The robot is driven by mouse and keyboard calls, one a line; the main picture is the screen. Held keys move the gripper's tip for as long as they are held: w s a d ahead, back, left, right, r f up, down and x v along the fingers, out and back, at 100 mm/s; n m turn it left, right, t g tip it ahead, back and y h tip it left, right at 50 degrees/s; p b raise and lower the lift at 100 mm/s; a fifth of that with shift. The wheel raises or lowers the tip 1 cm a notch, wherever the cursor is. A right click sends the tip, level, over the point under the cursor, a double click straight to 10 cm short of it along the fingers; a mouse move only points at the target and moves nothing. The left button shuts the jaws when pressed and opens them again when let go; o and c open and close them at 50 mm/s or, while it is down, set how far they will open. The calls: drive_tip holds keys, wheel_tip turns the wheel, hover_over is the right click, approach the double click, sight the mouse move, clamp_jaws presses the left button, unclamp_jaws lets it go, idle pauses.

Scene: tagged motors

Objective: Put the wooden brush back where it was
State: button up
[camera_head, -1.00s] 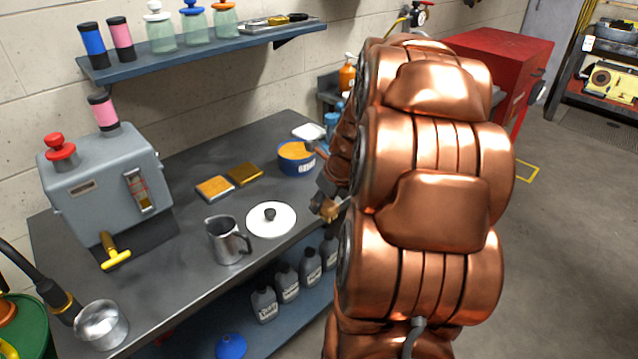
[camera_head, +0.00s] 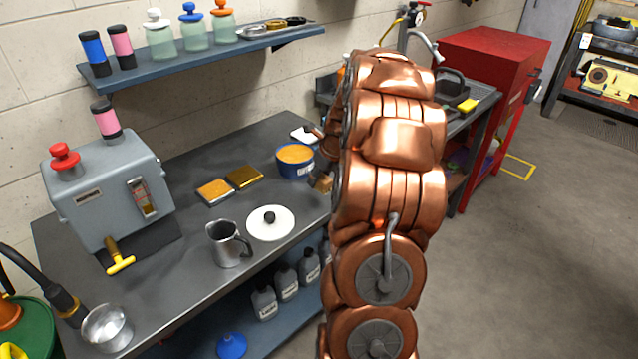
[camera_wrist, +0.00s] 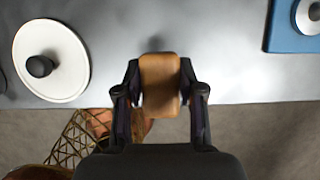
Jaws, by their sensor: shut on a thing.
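The wooden brush (camera_wrist: 160,78) is between the fingers of my gripper (camera_wrist: 160,95) in the wrist view, and the gripper is shut on it. Its brown wooden block faces the wrist camera; any bristles are hidden. Below it in the wrist view lies the grey bench top (camera_wrist: 200,60), near its front edge. In the head view a small part of the brush (camera_head: 324,184) shows at the left side of my copper-coloured arm. My arm hides most of the gripper there.
A white lid with a black knob (camera_head: 270,222), a metal jug (camera_head: 228,244), a blue tub (camera_head: 295,162) and two flat tins (camera_head: 244,176) stand on the bench. A grey machine (camera_head: 108,190) stands at the left. Bare bench top (camera_head: 180,290) lies in front.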

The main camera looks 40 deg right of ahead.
sight(319, 186)
drive_tip(key=shift+w+d+f, duration=0.1)
drive_tip(key=shift+w+d, duration=0.05)
drive_tip(key=shift+f+p, duration=0.65)
drive_tip(key=shift+f, duration=1.1)
drive_tip(key=o, duration=1.1)
drive_tip(key=shift+f, duration=0.1)
